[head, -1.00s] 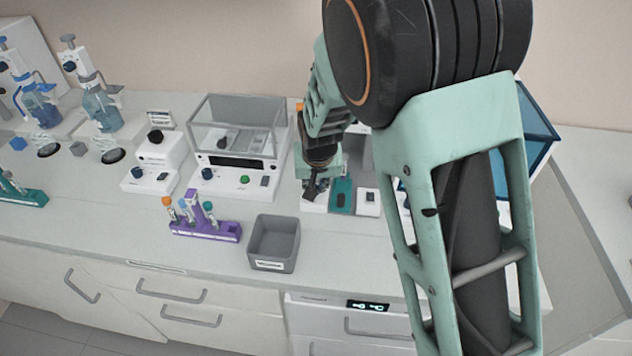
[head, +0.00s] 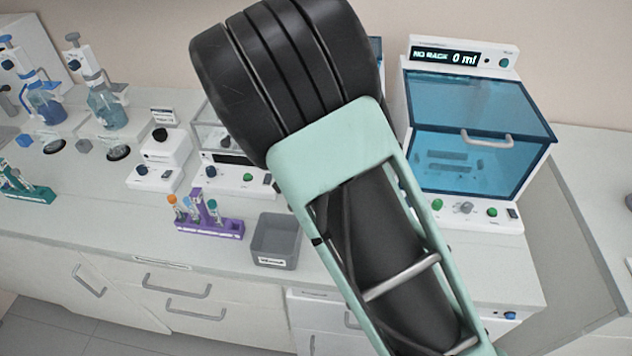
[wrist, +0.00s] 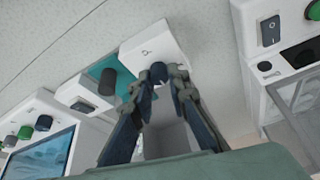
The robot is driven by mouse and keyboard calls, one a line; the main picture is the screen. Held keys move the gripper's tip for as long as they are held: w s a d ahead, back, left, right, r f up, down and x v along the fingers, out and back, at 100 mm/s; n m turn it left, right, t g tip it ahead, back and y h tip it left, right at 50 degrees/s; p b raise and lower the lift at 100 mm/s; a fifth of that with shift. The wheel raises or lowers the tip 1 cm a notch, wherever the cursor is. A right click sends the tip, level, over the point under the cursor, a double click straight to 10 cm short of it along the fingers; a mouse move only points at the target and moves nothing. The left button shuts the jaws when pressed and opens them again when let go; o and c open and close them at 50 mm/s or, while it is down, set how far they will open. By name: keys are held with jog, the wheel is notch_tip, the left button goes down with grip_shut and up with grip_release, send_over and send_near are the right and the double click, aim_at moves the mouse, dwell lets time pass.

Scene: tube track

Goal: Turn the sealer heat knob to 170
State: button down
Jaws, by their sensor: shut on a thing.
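The sealer (wrist: 146,44) is a white unit with a teal strip, and it shows in the wrist view at upper centre. A small dark-blue round knob (wrist: 158,72) sits on its white panel, which carries a small printed mark. My gripper (wrist: 166,77) has its fingertips around this knob and is shut on it. The fingers hide part of the knob, and I cannot read a number or pointer. A black cylinder (wrist: 107,82) stands on the teal strip beside it. In the head view my arm hides the sealer and gripper.
A blue-windowed dispenser (head: 478,135) reading "NO RACK 0 ml" stands right in the head view. A grey bin (head: 276,240) and purple tube rack (head: 209,228) stand near the front edge. A clear-covered balance (head: 232,172) is behind them.

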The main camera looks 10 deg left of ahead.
jog(key=c, duration=1.8)
grip_release()
jog(key=shift+c, duration=0.2)
jog(key=d+v, duration=0.1)
jog(key=v, duration=1.1)
jog(key=shift+a, duration=0.45)
